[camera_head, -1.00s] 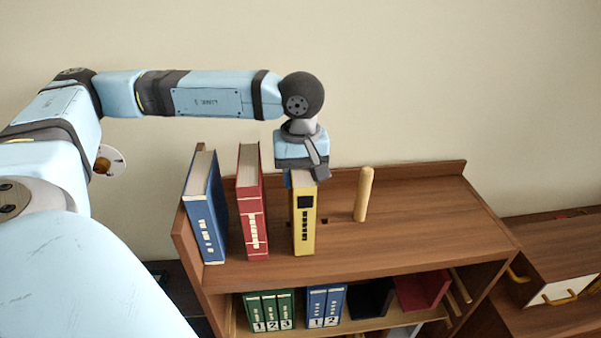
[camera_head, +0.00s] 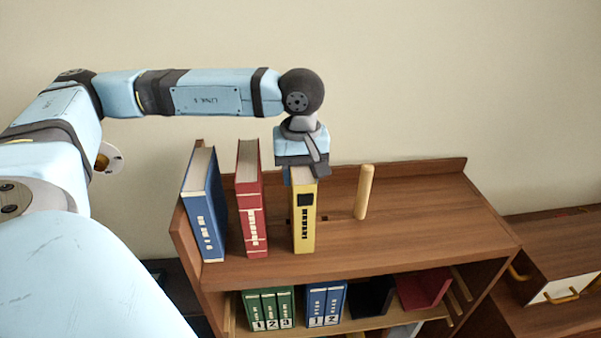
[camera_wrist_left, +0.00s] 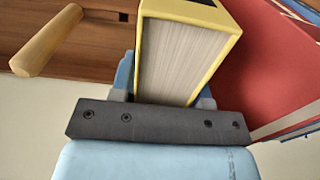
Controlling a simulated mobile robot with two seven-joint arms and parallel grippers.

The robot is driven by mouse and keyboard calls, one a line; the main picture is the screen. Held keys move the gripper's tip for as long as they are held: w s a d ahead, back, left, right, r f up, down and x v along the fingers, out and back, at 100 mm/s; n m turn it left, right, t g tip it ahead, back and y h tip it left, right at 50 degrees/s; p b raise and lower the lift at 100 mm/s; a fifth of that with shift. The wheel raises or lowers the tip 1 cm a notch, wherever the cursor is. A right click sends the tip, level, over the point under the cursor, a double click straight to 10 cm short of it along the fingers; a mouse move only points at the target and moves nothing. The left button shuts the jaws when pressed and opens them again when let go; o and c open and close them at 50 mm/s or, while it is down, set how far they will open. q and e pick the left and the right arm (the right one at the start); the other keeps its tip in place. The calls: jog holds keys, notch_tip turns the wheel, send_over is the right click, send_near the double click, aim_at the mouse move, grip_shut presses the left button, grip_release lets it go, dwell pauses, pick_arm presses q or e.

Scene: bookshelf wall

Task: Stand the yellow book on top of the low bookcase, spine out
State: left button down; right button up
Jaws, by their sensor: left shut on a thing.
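The yellow book (camera_head: 304,222) is upright on top of the low bookcase (camera_head: 420,223) in the head view, its lettered spine facing the front. My left gripper (camera_head: 302,172) is above it, shut on its upper part. In the left wrist view the yellow book (camera_wrist_left: 188,50) sits between the two fingers of my left gripper (camera_wrist_left: 163,95), with its page edges showing. Whether its bottom edge touches the top board cannot be told for sure. My right gripper is not in view.
A red book (camera_head: 250,200) and a blue book (camera_head: 204,205) stand left of the yellow book. A wooden peg (camera_head: 364,192) stands to its right. The top is clear farther right. Green volumes (camera_head: 268,308) and blue volumes (camera_head: 325,304) fill part of the shelf below.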

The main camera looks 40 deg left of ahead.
pick_arm(q)
jog(key=c, duration=0.5)
grip_release()
notch_tip(320, 180, up, 14)
jog(key=shift+f+b, duration=0.1)
jog(key=shift+b, duration=0.7)
